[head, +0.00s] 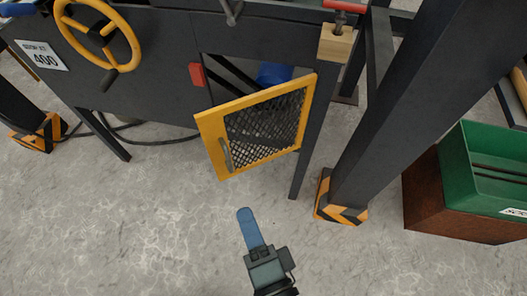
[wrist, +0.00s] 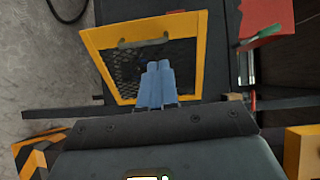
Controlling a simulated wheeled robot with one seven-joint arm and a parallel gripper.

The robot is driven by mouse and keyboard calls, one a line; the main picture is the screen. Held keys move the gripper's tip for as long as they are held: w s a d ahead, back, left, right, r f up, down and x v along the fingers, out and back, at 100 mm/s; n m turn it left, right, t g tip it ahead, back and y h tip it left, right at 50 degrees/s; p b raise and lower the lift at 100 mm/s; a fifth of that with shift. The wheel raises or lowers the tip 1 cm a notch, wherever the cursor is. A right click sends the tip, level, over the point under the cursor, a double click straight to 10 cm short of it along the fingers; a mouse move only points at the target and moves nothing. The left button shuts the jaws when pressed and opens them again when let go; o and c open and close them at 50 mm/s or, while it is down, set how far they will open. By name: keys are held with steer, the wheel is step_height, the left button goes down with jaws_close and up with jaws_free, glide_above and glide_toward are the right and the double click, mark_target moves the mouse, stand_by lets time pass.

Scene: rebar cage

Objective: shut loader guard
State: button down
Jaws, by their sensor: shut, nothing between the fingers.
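The loader guard is a yellow-framed door with dark mesh (head: 210,133). It is hinged at its right side and stands swung open, with its free left edge out in front of the opening. A grey handle (head: 226,154) is on its free edge. In the wrist view the guard (wrist: 190,22) and its handle (wrist: 143,41) lie beyond my fingers. My gripper (head: 246,213) is below and in front of the guard in the head view, apart from it. Its blue fingers (wrist: 157,68) are together and empty.
A dark machine frame (head: 160,80) carries a yellow handwheel (head: 133,45) and a red block (head: 196,75) beside the opening. A thick dark post (head: 385,130) with a striped foot (head: 338,205) stands right of the guard. A green bin (head: 460,165) is farther right.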

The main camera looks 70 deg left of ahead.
steer(key=a+g, duration=0.1)
steer(key=a, duration=0.1)
glide_toward(208, 143)
steer(key=shift+y, duration=0.3)
steer(key=a, duration=0.7)
steer(key=shift+s+f+p, duration=0.1)
steer(key=shift+f+p, duration=0.1)
steer(key=shift+p, duration=0.2)
